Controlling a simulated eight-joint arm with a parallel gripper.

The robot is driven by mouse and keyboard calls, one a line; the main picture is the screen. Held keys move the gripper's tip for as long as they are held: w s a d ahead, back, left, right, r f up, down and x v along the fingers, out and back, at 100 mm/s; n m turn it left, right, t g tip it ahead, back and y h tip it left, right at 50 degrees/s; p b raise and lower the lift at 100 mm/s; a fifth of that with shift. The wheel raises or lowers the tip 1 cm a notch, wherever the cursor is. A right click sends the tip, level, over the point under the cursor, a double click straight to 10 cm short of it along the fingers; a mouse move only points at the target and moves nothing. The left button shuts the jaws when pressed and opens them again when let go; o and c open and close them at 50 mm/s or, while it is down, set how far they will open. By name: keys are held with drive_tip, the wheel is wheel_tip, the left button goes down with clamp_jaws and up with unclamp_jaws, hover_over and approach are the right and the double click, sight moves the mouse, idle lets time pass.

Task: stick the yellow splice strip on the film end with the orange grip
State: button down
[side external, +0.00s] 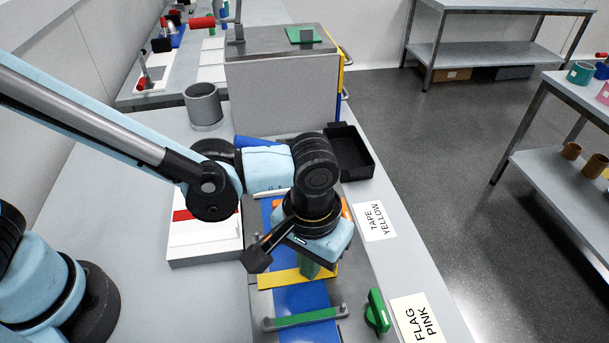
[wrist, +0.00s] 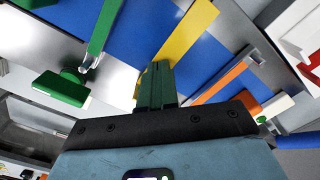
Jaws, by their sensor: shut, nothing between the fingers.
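The yellow splice strip (side external: 270,281) lies across the blue film (side external: 302,298). In the wrist view the strip (wrist: 188,36) runs diagonally over the blue film (wrist: 140,30), between a green bar (wrist: 103,32) and an orange bar (wrist: 224,82). My gripper (side external: 309,268) is shut and empty, its green fingers pointing down at the strip. In the wrist view the fingertips (wrist: 156,66) overlap the strip; I cannot tell whether they touch it. An orange part (side external: 345,209) shows behind my wrist, mostly hidden. The film seam under the strip is not visible.
A green bar (side external: 305,318) crosses the near film, with a green grip (side external: 377,312) beside it. A black tray (side external: 352,160) and grey cup (side external: 203,104) stand farther back. A white box with a red stripe (side external: 205,240) is left. TAPE YELLOW (side external: 375,221) and FLAG PINK (side external: 415,318) cards lie right.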

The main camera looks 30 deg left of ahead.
drive_tip(key=shift+r, duration=0.1)
drive_tip(key=shift+r, duration=1.9)
drive_tip(key=shift+r, duration=0.15)
wheel_tip(320, 180, up, 12)
drive_tip(key=w+a+f+t, duration=0.1)
drive_tip(key=a+f+t, duration=0.2)
drive_tip(key=a, duration=1)
drive_tip(key=w+a+f+t, duration=0.1)
drive_tip(key=a+t, duration=0.3)
drive_tip(key=a, duration=1)
drive_tip(key=shift+f, duration=0.9)
